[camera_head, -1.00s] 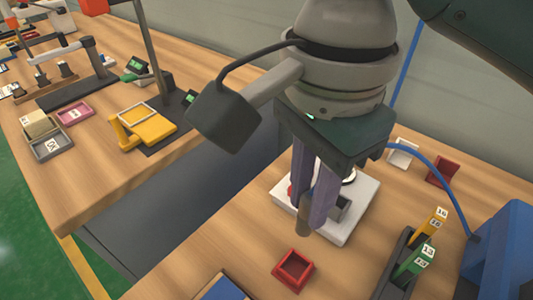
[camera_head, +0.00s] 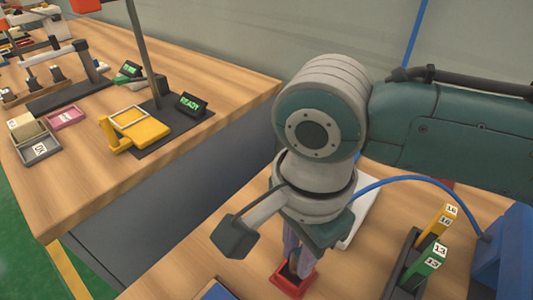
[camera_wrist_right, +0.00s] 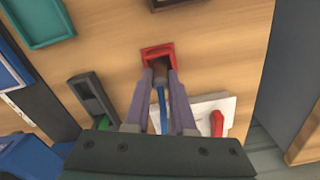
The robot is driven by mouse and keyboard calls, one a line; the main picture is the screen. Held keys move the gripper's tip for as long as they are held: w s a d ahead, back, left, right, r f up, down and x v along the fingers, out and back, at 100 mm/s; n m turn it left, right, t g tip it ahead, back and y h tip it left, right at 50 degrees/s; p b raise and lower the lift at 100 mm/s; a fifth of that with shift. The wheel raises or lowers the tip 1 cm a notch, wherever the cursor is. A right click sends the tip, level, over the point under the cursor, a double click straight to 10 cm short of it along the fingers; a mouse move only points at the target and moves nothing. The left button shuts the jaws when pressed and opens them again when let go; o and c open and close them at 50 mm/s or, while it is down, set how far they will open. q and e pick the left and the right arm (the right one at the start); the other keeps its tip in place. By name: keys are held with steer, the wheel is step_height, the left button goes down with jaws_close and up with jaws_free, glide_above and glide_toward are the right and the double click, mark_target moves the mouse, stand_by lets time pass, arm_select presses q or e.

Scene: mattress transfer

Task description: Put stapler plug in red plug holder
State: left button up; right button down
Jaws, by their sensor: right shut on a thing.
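The red plug holder (camera_head: 290,290) is a small square red box on the near table, also in the right wrist view (camera_wrist_right: 148,50). My right gripper (camera_head: 297,262) points down directly over it, and its purple fingers (camera_wrist_right: 160,82) are closed on a dark brownish plug (camera_wrist_right: 160,72), which I take as the stapler plug. The plug's lower end is at the holder's opening. I cannot tell how deep it sits, because the fingers and holder walls hide it. My left gripper is not in view.
A white plate (camera_head: 358,218) lies behind my right wrist, partly hidden. A dark rack with yellow (camera_head: 437,225) and green (camera_head: 425,262) numbered blocks stands to the right, beside a blue box (camera_head: 508,250). A teal tray (camera_wrist_right: 42,38) shows in the wrist view.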

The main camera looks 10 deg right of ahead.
steer(key=shift+f, duration=0.1)
steer(key=c, duration=0.8)
jaws_free()
steer(key=shift+o, duration=0.2)
step_height(320, 180, up, 12)
steer(key=p, duration=0.4)
steer(key=s+a+f+n+t+y, duration=0.1)
steer(key=s+a+f+n+y, duration=0.15)
steer(key=s+n, duration=0.4)
steer(key=s+d+n+t+h, duration=0.2)
steer(key=s+d+n, duration=0.3)
steer(key=d+n, duration=0.4)
steer(key=d, duration=0.3)
steer(key=shift+s+t, duration=0.3)
steer(key=shift+s, duration=0.05)
steer(key=shift+n, duration=0.25)
